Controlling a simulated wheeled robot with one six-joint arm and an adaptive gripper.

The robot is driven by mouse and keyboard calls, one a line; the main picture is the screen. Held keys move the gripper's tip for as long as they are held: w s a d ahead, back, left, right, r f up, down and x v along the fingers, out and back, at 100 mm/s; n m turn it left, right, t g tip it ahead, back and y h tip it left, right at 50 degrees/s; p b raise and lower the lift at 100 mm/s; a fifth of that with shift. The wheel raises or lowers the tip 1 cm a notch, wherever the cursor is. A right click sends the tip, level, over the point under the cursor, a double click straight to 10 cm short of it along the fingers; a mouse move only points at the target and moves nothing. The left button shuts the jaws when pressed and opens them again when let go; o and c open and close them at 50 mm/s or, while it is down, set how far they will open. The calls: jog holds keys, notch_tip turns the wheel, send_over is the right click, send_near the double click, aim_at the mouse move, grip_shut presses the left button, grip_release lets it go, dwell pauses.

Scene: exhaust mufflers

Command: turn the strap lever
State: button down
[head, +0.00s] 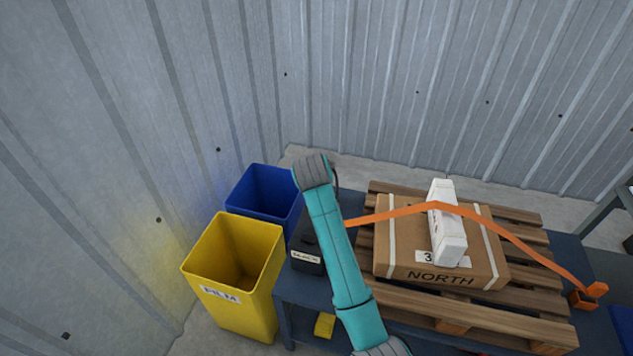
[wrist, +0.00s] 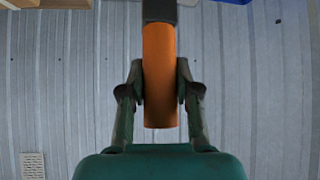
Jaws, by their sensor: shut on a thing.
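In the wrist view my gripper (wrist: 160,82) is shut on an orange lever handle (wrist: 159,108), with one finger on each side of it. The handle joins a dark part (wrist: 159,11) at the top of that view. In the head view an orange strap (head: 392,214) crosses a carton marked NORTH (head: 400,268) and a white piece (head: 449,246) lying on it. The strap's left end passes behind my teal arm. Its right end meets an orange fitting (head: 583,298). My gripper and the lever are hidden in the head view.
The carton sits on a wooden pallet (head: 470,318) on a dark blue table (head: 298,291). A dark labelled box (head: 306,259) stands left of my arm. A yellow bin (head: 232,311) and a blue bin (head: 247,210) stand further left. Corrugated walls enclose the corner.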

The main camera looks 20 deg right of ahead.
jog(key=shift+w+d+g+y, duration=0.3)
jog(key=shift+w+d+g, duration=0.15)
jog(key=shift+w, duration=0.2)
jog(key=c, duration=0.8)
grip_release()
jog(key=shift+d, duration=0.1)
jog(key=v, duration=1.2)
jog(key=shift+f, duration=0.15)
